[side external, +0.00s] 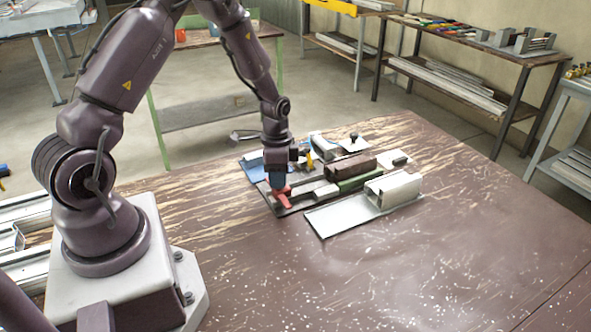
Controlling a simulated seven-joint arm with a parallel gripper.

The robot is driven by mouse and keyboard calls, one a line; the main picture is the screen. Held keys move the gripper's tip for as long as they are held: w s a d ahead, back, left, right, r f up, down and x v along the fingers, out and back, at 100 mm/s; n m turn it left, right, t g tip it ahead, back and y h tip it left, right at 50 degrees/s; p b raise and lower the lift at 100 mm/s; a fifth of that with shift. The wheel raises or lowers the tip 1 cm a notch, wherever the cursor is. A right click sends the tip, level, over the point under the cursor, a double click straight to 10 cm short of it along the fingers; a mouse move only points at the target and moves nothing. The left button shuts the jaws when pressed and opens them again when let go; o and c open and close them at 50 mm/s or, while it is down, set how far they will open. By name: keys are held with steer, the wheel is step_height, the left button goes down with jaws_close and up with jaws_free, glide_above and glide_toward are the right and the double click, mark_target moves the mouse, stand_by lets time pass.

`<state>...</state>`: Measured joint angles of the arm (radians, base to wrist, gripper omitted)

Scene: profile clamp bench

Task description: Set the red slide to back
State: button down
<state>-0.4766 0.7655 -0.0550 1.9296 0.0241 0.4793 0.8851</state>
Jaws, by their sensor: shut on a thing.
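The red slide (284,203) sits at the near left end of a dark clamp plate (284,212) on the brown table. My gripper (278,184) points down over it and is shut on it, with the dark wrist directly above. The fingertips are small here and partly merge with the slide. Right of the slide, a grey block (325,191) and a dark brown block on a green base (350,168) lie along the clamp. The slide's far side is hidden by my gripper.
A white plate with a silver profile piece (393,188) lies right of the clamp. Blue (252,165) and grey pieces and a black-knobbed part (353,139) stand behind. The table's front and right are clear. Shelves (470,75) stand farther back.

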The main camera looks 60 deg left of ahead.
steer(key=shift+s, duration=0.35)
steer(key=c, duration=0.9)
jaws_free()
steer(key=shift+w, duration=0.1)
steer(key=shift+r, duration=0.3)
steer(key=r, duration=1.2)
steer(key=shift+w+a+r, duration=0.1)
steer(key=shift+a+r, duration=0.1)
steer(key=shift+a, duration=0.05)
